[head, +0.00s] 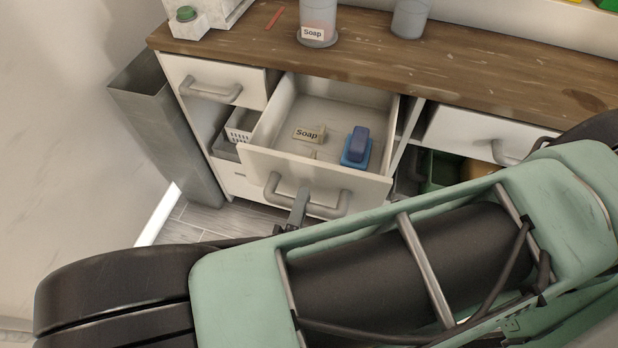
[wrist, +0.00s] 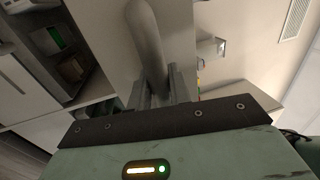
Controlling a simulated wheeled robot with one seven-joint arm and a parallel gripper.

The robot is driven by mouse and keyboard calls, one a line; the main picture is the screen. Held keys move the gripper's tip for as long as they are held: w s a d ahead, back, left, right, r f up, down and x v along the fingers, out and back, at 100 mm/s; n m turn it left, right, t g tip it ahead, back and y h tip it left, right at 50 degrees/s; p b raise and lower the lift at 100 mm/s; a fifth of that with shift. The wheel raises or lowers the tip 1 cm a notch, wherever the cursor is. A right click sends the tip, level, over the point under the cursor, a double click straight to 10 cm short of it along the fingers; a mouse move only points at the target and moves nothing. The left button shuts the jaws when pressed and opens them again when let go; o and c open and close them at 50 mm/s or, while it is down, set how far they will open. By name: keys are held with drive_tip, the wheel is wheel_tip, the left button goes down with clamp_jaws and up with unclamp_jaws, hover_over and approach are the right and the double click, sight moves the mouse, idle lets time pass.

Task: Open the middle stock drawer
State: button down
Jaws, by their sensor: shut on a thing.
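The middle stock drawer (head: 222,165) is pulled well out of the white cabinet in the head view. Its grey bar handle (head: 338,207) is on the front panel. My gripper (head: 299,205) is shut on this handle, left of its middle. In the wrist view the handle (wrist: 146,35) runs between the fingers of my gripper (wrist: 158,88). Inside the drawer lie a soap box (head: 309,133) and a blue item (head: 357,146). My arm hides part of the area below the drawer.
A closed-looking drawer (head: 210,85) is at upper left, another (head: 480,132) at right. The wooden countertop (head: 440,60) carries a soap container (head: 318,22) and a grey cup (head: 410,18). A grey bin (head: 170,130) stands left of the cabinet. A white basket (head: 240,125) sits behind the drawer's left side.

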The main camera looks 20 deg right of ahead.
drive_tip(key=shift+r+v, duration=0.2)
drive_tip(key=shift+v, duration=0.85)
drive_tip(key=c, duration=1.3)
unclamp_jaws()
drive_tip(key=shift+c, duration=0.2)
